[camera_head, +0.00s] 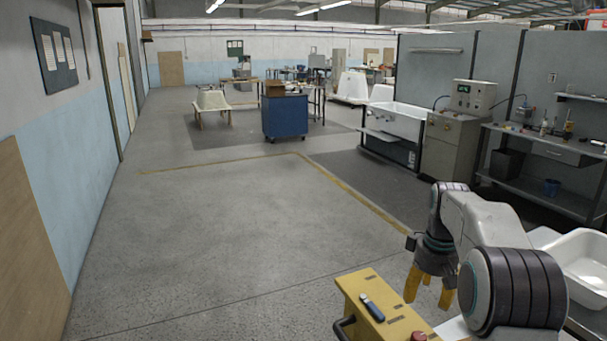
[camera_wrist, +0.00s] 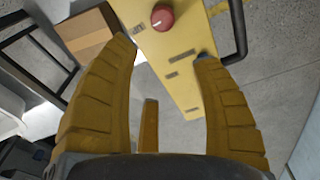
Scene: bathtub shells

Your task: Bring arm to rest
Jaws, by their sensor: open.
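My arm reaches in from the lower right of the head view, bent at the elbow, with the wrist pointing down. My gripper (camera_head: 428,298) has yellow fingers that hang apart and empty. In the wrist view my gripper (camera_wrist: 165,52) shows two large curved fingers spread wide, with a third, shorter finger between them and nothing held. Below the fingers is a yellow panel (camera_head: 353,286), which also shows in the wrist view (camera_wrist: 180,45). A red button (camera_wrist: 162,17) is on the panel.
A white tub shell (camera_head: 585,258) stands close on the right, beside the arm. A cardboard box (camera_wrist: 85,35) is left of the panel in the wrist view. Ahead, the grey floor is clear up to a blue cabinet (camera_head: 285,118). Workbenches (camera_head: 545,150) line the right.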

